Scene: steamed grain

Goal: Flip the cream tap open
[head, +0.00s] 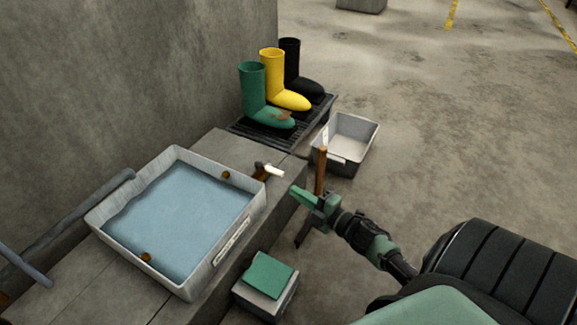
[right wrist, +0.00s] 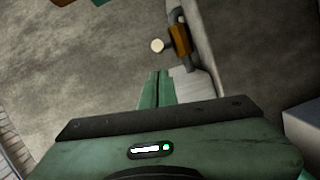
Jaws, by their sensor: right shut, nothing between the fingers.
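The cream tap lever (head: 274,171) sticks out to the right from a brass tap body (head: 260,170) at the right wall of a grey water tub (head: 262,204). In the right wrist view the cream end (right wrist: 157,45) is a pale round knob beside the brass body (right wrist: 181,40). My right gripper (head: 293,190) is shut and empty, a little to the right of and below the lever in the head view. In the right wrist view its closed green fingertips (right wrist: 160,73) point toward the tap, with a visible gap to the knob. My left gripper is not in view.
An upright brown handle (head: 321,170) stands close by my right gripper. A grey crate (head: 369,136) sits behind it. Green, yellow and black boots stand on a dark rack (head: 238,129). A green cloth (head: 269,273) lies on a box below. Open floor lies right.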

